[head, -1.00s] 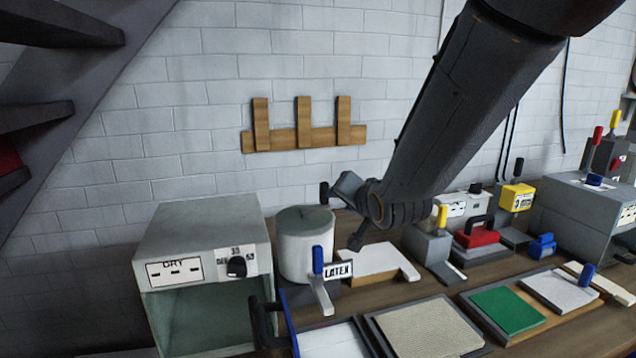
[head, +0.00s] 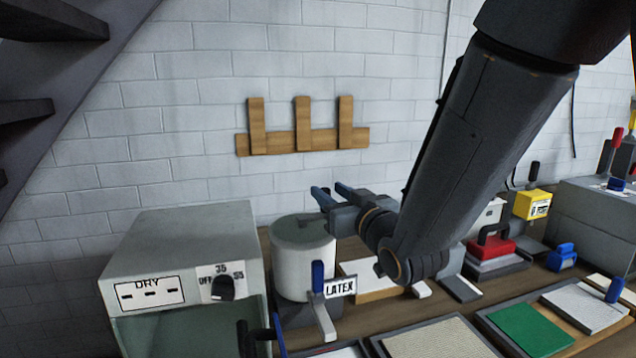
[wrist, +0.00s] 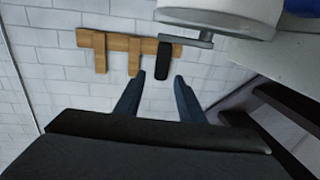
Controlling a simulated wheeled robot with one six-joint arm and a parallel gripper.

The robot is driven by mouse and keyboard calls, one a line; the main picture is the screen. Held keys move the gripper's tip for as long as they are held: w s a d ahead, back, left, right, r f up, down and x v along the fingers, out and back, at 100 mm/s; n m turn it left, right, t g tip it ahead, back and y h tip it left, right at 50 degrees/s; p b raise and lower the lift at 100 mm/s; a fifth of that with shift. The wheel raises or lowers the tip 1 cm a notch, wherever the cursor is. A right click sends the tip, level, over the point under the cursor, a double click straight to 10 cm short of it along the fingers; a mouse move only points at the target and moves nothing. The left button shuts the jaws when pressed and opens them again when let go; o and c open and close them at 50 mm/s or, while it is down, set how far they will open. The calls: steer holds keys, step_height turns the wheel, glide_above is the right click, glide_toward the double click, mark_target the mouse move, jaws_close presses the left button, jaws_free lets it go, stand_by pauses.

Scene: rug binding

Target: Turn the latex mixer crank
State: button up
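The latex mixer is a white drum (head: 303,265) with a grey top, on the bench behind a LATEX label (head: 340,287). In the wrist view the drum (wrist: 235,14) is at the top right. The crank has a grey arm (wrist: 202,40) and a black handle (wrist: 163,62). My gripper (head: 331,190) is above the drum's right side, its fingers pointing left. In the wrist view my gripper (wrist: 160,78) is open, with the handle between and just beyond the fingertips. Contact is not visible. In the head view the handle is not clearly distinguishable beside my gripper.
A lever with a blue handle (head: 318,276) stands in front of the drum. The DRY oven (head: 185,265) is close on the left. A wooden rack (head: 300,140) hangs on the wall behind.

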steer(key=shift+p+x, duration=0.9)
steer(key=shift+x, duration=2.6)
jaws_close()
